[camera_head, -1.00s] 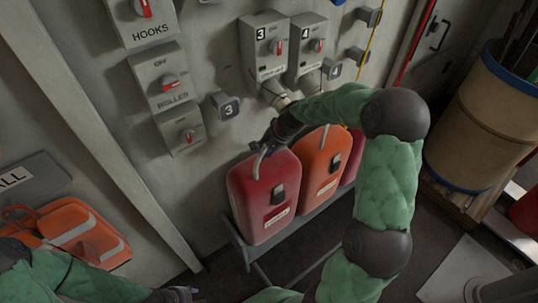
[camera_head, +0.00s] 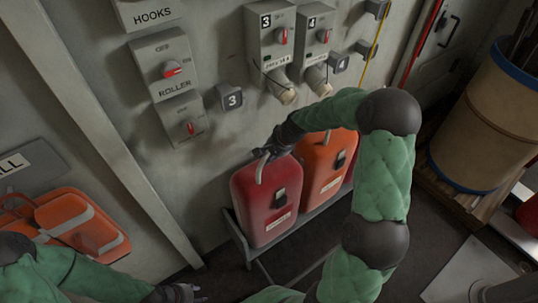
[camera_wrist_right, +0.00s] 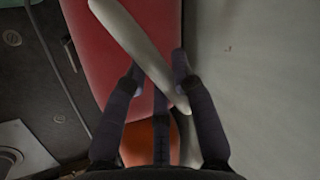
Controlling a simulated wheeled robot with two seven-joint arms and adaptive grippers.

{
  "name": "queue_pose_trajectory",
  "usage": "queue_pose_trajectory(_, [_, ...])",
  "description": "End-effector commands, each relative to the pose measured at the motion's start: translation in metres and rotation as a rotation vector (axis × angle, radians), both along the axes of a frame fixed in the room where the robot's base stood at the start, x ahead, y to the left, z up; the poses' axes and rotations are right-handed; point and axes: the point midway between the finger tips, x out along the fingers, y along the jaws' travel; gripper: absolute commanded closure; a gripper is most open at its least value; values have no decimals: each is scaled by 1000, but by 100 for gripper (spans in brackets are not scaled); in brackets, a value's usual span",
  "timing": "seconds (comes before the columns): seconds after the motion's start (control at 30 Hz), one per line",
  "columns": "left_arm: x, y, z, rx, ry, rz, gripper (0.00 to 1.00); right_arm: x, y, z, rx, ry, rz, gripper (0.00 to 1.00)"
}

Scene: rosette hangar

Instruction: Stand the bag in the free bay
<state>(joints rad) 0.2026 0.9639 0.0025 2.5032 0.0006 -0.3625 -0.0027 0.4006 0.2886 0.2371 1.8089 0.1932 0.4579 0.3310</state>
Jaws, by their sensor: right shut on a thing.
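A red bag (camera_head: 265,207) with a dark buckle and a pale label is at the left end of the low grey rack (camera_head: 238,238). It looks upright and sits within the rack; whether its base touches is hidden. Its pale grey handle (camera_head: 260,168) rises from the top. My right gripper (camera_head: 272,153) is shut on this handle; the right wrist view shows the handle (camera_wrist_right: 140,50) crossing between the fingers. An orange bag (camera_head: 322,178) stands close on its right. Another red bag is mostly behind my right arm. My left gripper (camera_head: 182,294) is low, away from the rack, its fingers unclear.
Grey switch boxes (camera_head: 270,45) and a number 3 plate (camera_head: 233,99) stick out from the wall above the rack. An orange case (camera_head: 70,225) lies at the left. A tan barrel (camera_head: 482,125) stands at the right. Dark floor lies before the rack.

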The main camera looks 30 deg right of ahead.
Motion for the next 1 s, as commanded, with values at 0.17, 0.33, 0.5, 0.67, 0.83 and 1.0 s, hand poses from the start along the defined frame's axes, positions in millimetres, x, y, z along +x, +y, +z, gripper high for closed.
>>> queue_pose_trajectory(0.17, [0, 0, 0, 0, 0, 0, 60, 9, -6, 9, -16, -27, -3, 100])
queue_pose_trajectory(0.33, [0, 0, 0, 0, 0, 0, 60, 2, -2, -1, -8, -5, 3, 50])
queue_pose_trajectory(0.5, [0, 0, 0, 0, 0, 0, 60, 3, -2, 0, -7, -5, 2, 50])
queue_pose_trajectory(0.67, [0, 0, 0, 0, 0, 0, 60, 3, -2, 0, -7, -6, 2, 50])
queue_pose_trajectory(0.83, [0, 0, 4, 0, 0, 0, 60, -1, -6, 12, -8, -8, 1, 50])
queue_pose_trajectory(1.0, [0, 0, 13, 0, 0, 0, 60, -9, -13, 38, -9, -13, -2, 50])
